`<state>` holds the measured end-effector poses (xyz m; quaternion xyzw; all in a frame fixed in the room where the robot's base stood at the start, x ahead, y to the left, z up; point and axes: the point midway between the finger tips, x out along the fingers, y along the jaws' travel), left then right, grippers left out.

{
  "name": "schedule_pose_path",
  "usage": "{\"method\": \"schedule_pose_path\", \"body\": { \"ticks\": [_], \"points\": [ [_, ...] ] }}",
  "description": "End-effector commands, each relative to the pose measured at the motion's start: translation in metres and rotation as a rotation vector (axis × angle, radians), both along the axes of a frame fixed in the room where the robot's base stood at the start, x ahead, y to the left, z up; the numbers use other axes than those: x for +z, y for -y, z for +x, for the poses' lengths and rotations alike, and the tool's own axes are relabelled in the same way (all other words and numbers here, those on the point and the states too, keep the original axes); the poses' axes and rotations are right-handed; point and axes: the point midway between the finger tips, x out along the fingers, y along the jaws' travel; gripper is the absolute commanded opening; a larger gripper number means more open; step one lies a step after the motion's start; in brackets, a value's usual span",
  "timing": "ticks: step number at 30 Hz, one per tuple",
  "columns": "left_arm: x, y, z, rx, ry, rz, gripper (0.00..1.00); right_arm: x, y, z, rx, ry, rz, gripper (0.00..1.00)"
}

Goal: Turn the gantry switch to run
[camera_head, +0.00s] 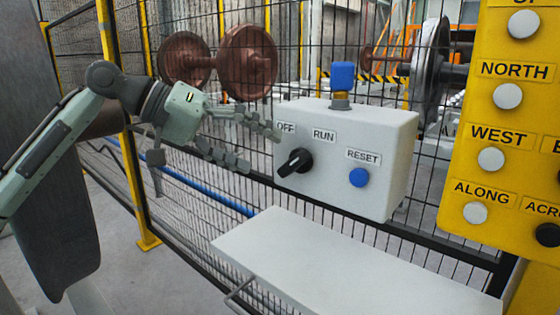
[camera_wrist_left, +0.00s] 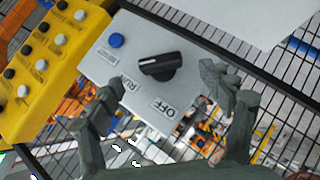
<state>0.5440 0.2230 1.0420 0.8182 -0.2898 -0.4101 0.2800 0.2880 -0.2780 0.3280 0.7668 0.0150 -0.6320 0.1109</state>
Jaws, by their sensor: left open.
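The switch box (camera_head: 345,160) is pale grey, with a black rotary knob (camera_head: 293,162) under the labels OFF (camera_head: 286,127) and RUN (camera_head: 324,136). The knob's handle is tilted from lower left to upper right; which label it points at is hard to tell. In the left wrist view the knob (camera_wrist_left: 160,66) shows clearly, with a light mark near one end. My left gripper (camera_head: 260,148) is open and empty, with its fingers to the left of the knob and apart from it. My right gripper is out of view.
A blue RESET button (camera_head: 359,178) sits right of the knob, and a blue-topped beacon (camera_head: 342,77) stands on the box. A white shelf (camera_head: 350,262) lies below. A yellow button panel (camera_head: 500,130) stands at the right. Black mesh fence (camera_head: 180,225) runs behind the box.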

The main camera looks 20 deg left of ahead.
Motion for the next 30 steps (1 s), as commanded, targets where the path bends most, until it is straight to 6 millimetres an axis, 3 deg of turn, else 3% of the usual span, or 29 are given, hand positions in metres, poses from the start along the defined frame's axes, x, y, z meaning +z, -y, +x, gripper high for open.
{"method": "schedule_pose_path", "body": {
  "ticks": [7, 18, 23, 30],
  "points": [
    [0.017, -0.024, -0.017, 0.001, 0.0, 0.001, 0.79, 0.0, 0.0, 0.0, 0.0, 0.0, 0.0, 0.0],
    [0.02, -0.028, -0.02, -0.001, -0.001, 0.0, 0.79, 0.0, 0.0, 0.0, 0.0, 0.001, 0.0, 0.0],
    [0.018, -0.024, -0.017, -0.002, 0.0, -0.001, 0.79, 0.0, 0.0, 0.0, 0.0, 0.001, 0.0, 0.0],
    [0.0, 0.002, 0.0, -0.004, 0.0, -0.003, 0.79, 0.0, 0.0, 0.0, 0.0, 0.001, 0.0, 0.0]
  ]
}}
